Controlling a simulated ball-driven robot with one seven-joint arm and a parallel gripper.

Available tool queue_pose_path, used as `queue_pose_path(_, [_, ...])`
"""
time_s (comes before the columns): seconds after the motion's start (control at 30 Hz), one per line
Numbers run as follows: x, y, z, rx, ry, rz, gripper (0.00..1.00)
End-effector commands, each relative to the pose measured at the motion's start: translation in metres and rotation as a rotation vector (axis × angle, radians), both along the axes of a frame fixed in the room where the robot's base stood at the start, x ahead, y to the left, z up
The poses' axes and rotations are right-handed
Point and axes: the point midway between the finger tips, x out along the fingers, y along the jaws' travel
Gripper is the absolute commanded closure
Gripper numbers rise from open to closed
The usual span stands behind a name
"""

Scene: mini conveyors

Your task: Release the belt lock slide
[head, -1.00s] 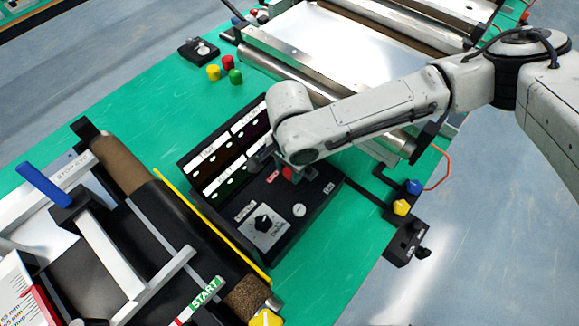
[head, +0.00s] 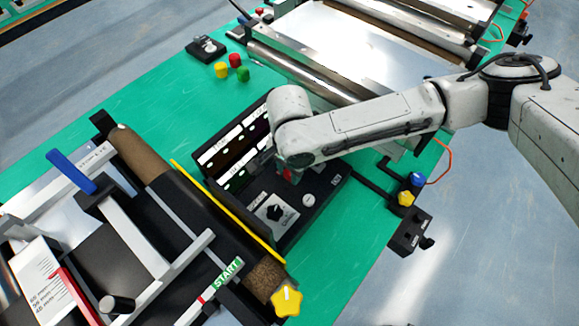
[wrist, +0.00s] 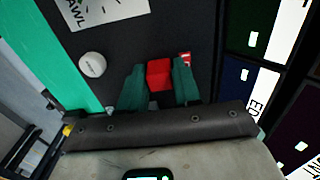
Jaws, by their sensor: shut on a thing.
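A small red block (wrist: 159,74), which looks like the lock slide, stands on a black control box (head: 313,222). My gripper (wrist: 160,84) is shut on it, with one dark teal finger on each side. In the head view the red block (head: 288,174) shows only in part beneath my arm's end, which hides the fingers. The block's slot is mostly hidden, and I cannot tell how far along it sits.
A dial (head: 274,212) and a white round button (wrist: 92,65) are on the box beside the block. A display panel (head: 235,155) rises behind. A belt conveyor (head: 140,155) lies to the left. Yellow, red and green pegs (head: 243,74) stand on the green table.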

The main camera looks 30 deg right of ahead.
Motion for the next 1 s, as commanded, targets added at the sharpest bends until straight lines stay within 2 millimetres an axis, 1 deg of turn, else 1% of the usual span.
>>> queue_pose_path(0.03, [-0.001,0.003,0.001,0.007,0.0,0.0,1.0])
queue_pose_path(0.3, [-0.001,0.005,0.0,0.01,0.001,0.003,1.0])
queue_pose_path(0.33, [-0.001,0.005,0.0,0.01,0.001,0.003,0.67])
queue_pose_path(0.53, [-0.001,0.004,0.0,0.008,0.002,0.002,0.48])
queue_pose_path(0.83, [-0.001,0.003,0.003,0.006,0.0,0.001,0.47])
queue_pose_path(0.93, [0.0,0.003,0.012,0.006,0.0,0.0,0.47])
queue_pose_path(1.0, [0.0,0.003,0.022,0.008,-0.001,0.001,0.47])
